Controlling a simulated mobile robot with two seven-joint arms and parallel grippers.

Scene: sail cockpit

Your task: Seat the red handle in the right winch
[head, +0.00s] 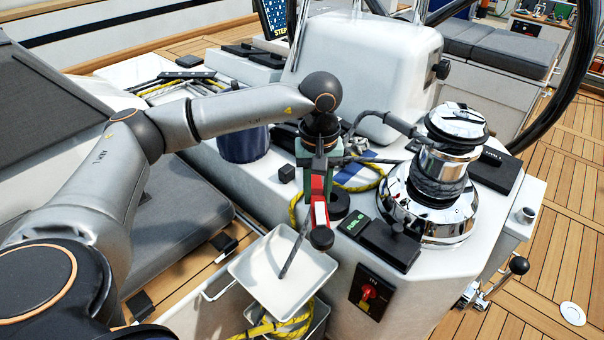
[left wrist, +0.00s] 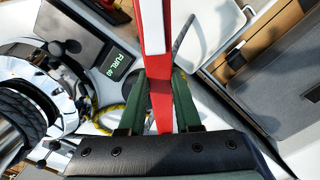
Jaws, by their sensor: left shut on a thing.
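The red handle (head: 319,188), with a white panel along it, is held in my left gripper (head: 318,182). The green fingers are shut on its red part, one on each side; this shows in the left wrist view too (left wrist: 158,104). The handle is in the air above the console's front edge, left of the winch and apart from it. The chrome winch (head: 436,190) with a black grip band stands upright on the white console. Its top socket cannot be made out. Part of the winch shows at the left of the left wrist view (left wrist: 58,75). My right gripper is out of view.
A white tray (head: 254,278) sits below the handle, with a thin dark bar (head: 294,250) over it. A FURL button box (head: 388,243) lies between handle and winch. Yellow rope (head: 356,183) and a dark curved arm (head: 382,120) are behind. A dark blue cylinder (head: 243,143) stands left.

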